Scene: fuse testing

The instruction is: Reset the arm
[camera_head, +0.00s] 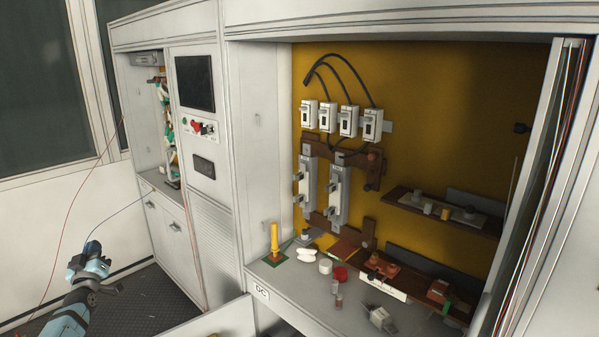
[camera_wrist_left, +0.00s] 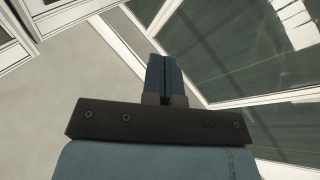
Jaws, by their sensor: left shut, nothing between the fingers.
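My left gripper (camera_head: 92,248) is at the lower left in the head view, on a light blue and dark arm. It points up and stands apart from the cabinets. In the left wrist view its two dark fingers (camera_wrist_left: 164,80) are together with nothing between them. Behind them are a pale wall or ceiling and window panes. My right gripper is not in either view.
A grey cabinet (camera_head: 215,115) with a dark screen (camera_head: 195,82) stands at centre left. The right bay's yellow panel (camera_head: 420,110) carries several white switches (camera_head: 348,121). Its shelf holds a yellow cylinder (camera_head: 274,237) and small parts. Thin wires hang near my left arm.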

